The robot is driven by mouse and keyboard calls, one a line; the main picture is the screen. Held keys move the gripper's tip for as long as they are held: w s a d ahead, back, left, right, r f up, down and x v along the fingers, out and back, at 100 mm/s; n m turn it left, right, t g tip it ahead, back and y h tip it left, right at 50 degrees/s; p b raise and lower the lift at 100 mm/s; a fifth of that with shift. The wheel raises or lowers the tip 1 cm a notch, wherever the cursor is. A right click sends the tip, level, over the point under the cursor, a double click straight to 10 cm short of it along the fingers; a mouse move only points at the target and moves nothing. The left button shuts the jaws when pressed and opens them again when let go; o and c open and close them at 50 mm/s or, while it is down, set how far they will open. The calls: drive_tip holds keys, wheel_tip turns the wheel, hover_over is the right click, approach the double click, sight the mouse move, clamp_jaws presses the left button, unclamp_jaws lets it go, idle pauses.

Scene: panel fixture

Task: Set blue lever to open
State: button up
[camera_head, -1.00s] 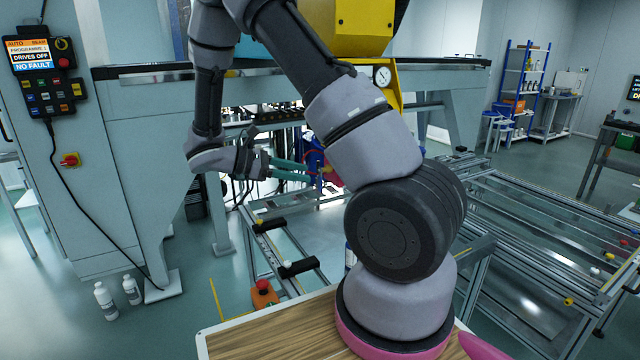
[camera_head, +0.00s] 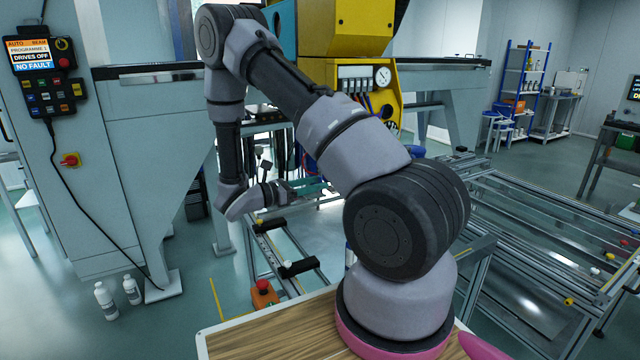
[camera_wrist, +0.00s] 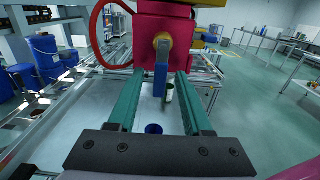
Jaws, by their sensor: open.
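My gripper (camera_wrist: 159,80) is open, with one green finger on each side of the lever in the picture. A gap shows between the lever and each finger. How deep the lever sits between the fingers is hard to tell. In the head view, my gripper (camera_head: 310,186) is low in front of the machine, its green fingers pointing right. The lever is hidden there behind my arm.
A red hose (camera_wrist: 97,35) curves from the valve body on the left. Blue drums (camera_wrist: 46,58) stand at left in the wrist view. Metal rail frames (camera_head: 540,240) fill the right side.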

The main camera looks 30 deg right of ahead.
drive_tip(key=shift+d, duration=0.95)
clamp_jaws()
drive_tip(key=shift+s+r+n, duration=0.6)
drive_tip(key=shift+n, duration=2.35)
drive_tip(key=shift+s+r+n, duration=0.55)
drive_tip(key=shift+s+n, duration=0.05)
drive_tip(key=shift+n, duration=2.4)
drive_tip(key=shift+s+r+n, duration=0.6)
drive_tip(key=shift+n, duration=2.35)
